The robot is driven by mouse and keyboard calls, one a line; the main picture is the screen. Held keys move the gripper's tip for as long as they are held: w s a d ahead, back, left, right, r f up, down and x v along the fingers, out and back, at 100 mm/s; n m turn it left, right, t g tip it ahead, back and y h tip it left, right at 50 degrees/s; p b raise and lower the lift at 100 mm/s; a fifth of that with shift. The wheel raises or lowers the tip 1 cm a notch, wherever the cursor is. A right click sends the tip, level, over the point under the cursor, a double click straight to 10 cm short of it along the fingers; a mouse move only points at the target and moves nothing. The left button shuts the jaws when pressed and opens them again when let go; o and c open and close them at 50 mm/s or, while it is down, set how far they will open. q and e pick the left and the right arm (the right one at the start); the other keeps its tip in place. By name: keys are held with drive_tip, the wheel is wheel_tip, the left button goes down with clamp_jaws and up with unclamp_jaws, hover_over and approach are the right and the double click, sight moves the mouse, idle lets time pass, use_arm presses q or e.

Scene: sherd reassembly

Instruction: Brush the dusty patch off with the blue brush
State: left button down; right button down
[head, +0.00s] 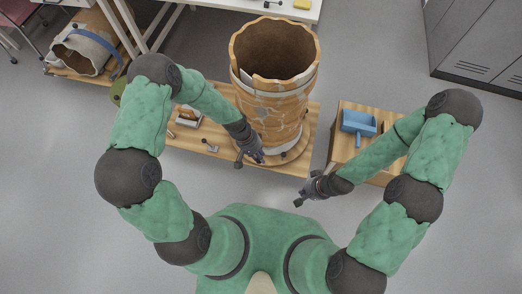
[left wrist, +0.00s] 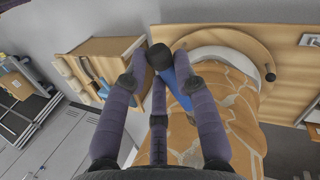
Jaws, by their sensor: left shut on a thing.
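A tall tan reassembled vessel (head: 268,110) with pale joins and pale patches stands on a round wooden turntable (head: 290,158). I cannot tell which pale patch is dust. My left gripper (head: 257,155) is in front of the vessel's lower part. In the left wrist view, my left gripper (left wrist: 160,62) is shut on the blue brush (left wrist: 182,78). Its blue handle and dark end show between the fingers, in front of the vessel wall; whether it touches the wall is unclear. My right gripper (head: 306,190) hangs over the floor right of the turntable, too small to read.
A blue dustpan (head: 358,123) lies on a wooden stand (head: 345,148) at the right, near my right forearm. A wooden board (head: 222,150) under the turntable carries small tools. A white table (head: 225,5) is behind.

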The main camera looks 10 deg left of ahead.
use_arm(q)
drive_tip(key=shift+w+f, duration=0.1)
drive_tip(key=shift+f, duration=0.1)
drive_tip(key=shift+w+d+r+b, duration=0.15)
drive_tip(key=shift+w+b, duration=0.35)
drive_tip(key=shift+w, duration=0.95)
drive_tip(key=shift+w+d+f+b, duration=0.1)
drive_tip(key=shift+w+b, duration=0.4)
drive_tip(key=shift+w, duration=0.9)
drive_tip(key=shift+w+b, duration=0.3)
drive_tip(key=shift+w, duration=0.55)
drive_tip(key=shift+r, duration=0.15)
drive_tip(key=shift+r+p, duration=4.3)
drive_tip(key=shift+r, duration=1)
drive_tip(key=shift+w+a+f+b, duration=0.1)
drive_tip(key=shift+a+f+b, duration=0.25)
drive_tip(key=shift+f+b, duration=1.15)
drive_tip(key=shift+s+a+f+b, duration=0.1)
drive_tip(key=shift+a+f+b, duration=0.5)
drive_tip(key=shift+f, duration=1.45)
drive_tip(key=shift+w+a+f+b, duration=0.1)
drive_tip(key=shift+f+b, duration=1.25)
drive_tip(key=shift+f, duration=0.45)
drive_tip(key=shift+r+p, duration=1.4)
drive_tip(key=shift+r, duration=0.45)
